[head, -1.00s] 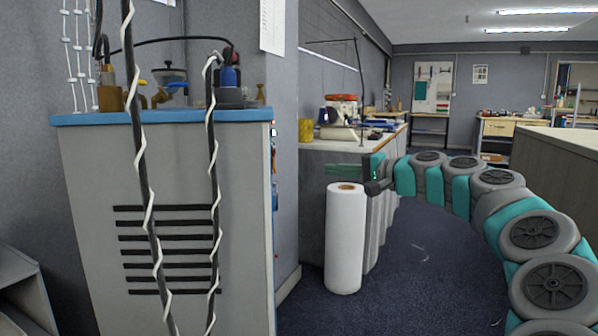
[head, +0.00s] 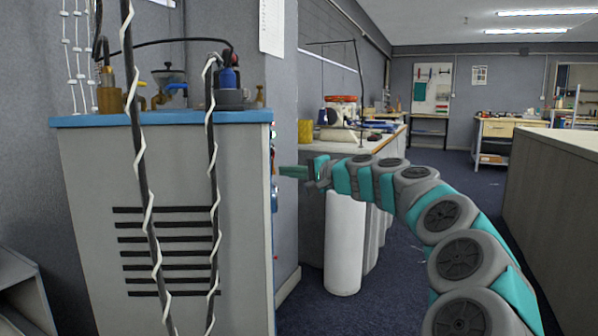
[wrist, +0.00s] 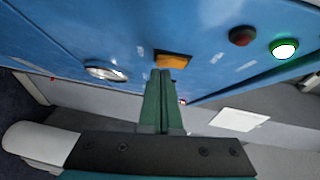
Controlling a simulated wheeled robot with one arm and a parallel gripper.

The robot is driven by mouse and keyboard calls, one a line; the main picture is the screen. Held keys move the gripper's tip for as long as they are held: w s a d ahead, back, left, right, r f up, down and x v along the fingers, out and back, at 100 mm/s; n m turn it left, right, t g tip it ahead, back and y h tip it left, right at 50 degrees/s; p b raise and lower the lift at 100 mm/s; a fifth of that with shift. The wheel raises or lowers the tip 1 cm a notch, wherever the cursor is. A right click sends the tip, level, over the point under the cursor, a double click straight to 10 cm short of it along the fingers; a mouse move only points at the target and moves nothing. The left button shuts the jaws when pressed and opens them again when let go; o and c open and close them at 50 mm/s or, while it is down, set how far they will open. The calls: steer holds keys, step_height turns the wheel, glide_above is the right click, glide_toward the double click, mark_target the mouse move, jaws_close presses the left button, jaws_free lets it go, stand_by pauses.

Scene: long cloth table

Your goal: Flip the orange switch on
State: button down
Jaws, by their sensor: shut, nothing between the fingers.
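The orange switch (wrist: 173,61) sits on a blue panel (wrist: 120,35) in the wrist view. My gripper (wrist: 164,74) is shut, its two green fingers pressed together with nothing between them. Its tips reach just below the switch in the picture; I cannot tell whether they touch it. In the head view my gripper (head: 282,171) points left at the narrow right side of the grey cabinet (head: 90,175). The switch cannot be made out there.
The panel also carries a round dial (wrist: 105,72), a dark red button (wrist: 241,36) and a lit green button (wrist: 284,48). A white paper roll (head: 344,245) stands on the floor below my arm. A workbench (head: 345,146) is behind it.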

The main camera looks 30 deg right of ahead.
steer(key=shift+a, duration=0.15)
steer(key=shift+w+a+f+b, duration=0.1)
steer(key=shift+a+b, duration=0.1)
steer(key=shift+b, duration=0.1)
steer(key=shift+d, duration=0.1)
steer(key=s+d+f, duration=0.1)
steer(key=s+d, duration=0.6)
steer(key=s, duration=0.3)
steer(key=shift+s+d+f, duration=0.15)
steer(key=shift+s+d, duration=0.05)
steer(key=shift+s, duration=0.15)
stand_by(0.4)
